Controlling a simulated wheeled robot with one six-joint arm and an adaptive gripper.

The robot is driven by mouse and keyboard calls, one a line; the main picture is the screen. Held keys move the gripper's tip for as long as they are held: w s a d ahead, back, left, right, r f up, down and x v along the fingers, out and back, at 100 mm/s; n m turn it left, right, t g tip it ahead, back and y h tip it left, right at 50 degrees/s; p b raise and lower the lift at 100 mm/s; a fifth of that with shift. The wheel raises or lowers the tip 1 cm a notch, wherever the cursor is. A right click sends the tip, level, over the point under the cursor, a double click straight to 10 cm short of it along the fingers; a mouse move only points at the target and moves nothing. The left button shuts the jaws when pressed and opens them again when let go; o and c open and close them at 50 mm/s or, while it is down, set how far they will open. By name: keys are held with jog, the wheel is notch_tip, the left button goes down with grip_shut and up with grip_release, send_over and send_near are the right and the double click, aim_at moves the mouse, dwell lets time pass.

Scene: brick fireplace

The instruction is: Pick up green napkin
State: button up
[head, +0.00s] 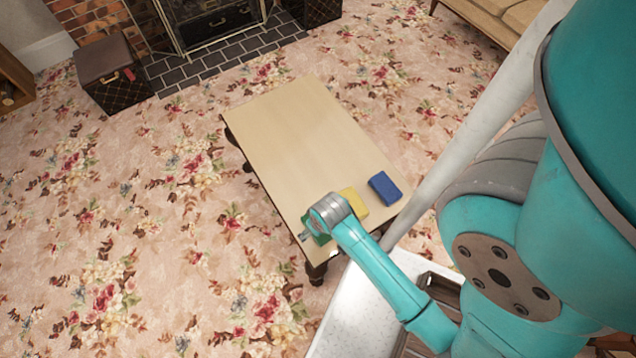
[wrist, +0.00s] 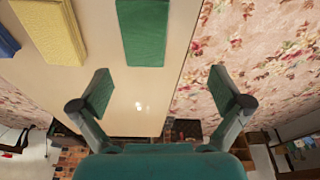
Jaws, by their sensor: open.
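The green napkin (wrist: 143,32) is a folded green block on the light wooden table (wrist: 95,60), cut off by the top edge of the wrist view. My gripper (wrist: 160,86) is open and empty. Its fingers are spread wide, and the napkin shows beyond them, left of the middle of the gap. In the head view my arm's wrist covers the near end of the table (head: 290,130), and only a little green shows beside it, so the napkin is mostly hidden there.
A yellow folded cloth (head: 354,203) and a blue one (head: 385,188) lie in a row beside the napkin. The far part of the table is bare. A dark trunk (head: 112,78) stands by the brick fireplace, and floral carpet is open around the table.

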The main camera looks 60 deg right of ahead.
jog(key=shift+w+d+m+g+y, duration=0.15)
jog(key=shift+w+d+g, duration=0.2)
jog(key=shift+d, duration=0.25)
jog(key=shift+w+d+m+g+y, duration=0.15)
jog(key=shift+w+d+g, duration=0.1)
jog(key=shift+d+g, duration=0.25)
jog(key=shift+g, duration=0.35)
jog(key=f, duration=0.7)
jog(key=d+f, duration=0.1)
jog(key=f, duration=0.2)
jog(key=shift+f, duration=0.15)
jog(key=shift+c, duration=0.3)
jog(key=c, duration=1.2)
